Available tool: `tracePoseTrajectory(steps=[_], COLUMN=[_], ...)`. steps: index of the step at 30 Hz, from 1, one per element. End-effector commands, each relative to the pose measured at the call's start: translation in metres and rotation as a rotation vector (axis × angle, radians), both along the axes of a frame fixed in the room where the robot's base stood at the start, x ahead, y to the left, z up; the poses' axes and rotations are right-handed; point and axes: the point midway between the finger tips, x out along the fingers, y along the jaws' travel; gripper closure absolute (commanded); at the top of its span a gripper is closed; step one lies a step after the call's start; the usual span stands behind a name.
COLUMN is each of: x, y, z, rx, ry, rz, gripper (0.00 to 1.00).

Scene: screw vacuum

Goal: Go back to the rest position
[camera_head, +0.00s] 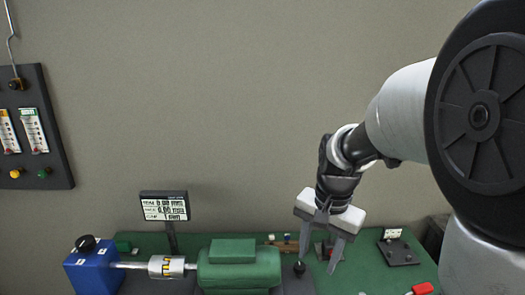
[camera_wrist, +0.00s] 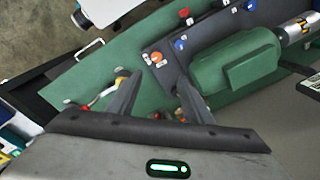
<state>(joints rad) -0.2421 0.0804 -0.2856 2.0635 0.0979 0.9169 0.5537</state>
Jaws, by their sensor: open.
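My gripper (camera_head: 318,243) is open and empty, pointing down above the green bench (camera_head: 402,277) in the head view. Its two fingers also show in the wrist view (camera_wrist: 157,100), spread apart with nothing between them. A green vacuum pump body (camera_head: 238,265) lies to the left of the gripper. It also shows in the wrist view (camera_wrist: 238,70). A black knob (camera_head: 299,268) stands just left of my gripper's fingers.
A blue box (camera_head: 92,268) is joined by a shaft and a silver cylinder (camera_head: 166,266) to the pump. A small display (camera_head: 164,206) stands behind. A gauge panel (camera_head: 35,130) hangs at left. A dark plate (camera_head: 398,252) lies on the right. Space above the bench is clear.

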Motion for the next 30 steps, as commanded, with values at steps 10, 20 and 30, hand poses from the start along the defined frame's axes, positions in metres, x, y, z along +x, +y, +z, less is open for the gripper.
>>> tracePoseTrajectory(steps=[10,20,30], x=[-0.104,-0.149,-0.150], y=[0.002,-0.001,-0.001], z=[0.108,0.124,0.124], rx=[-0.087,-0.233,-0.236], ry=[-0.298,-0.404,-0.404], rz=[0.425,0.613,0.616], gripper=[0.54,0.54,0.54])
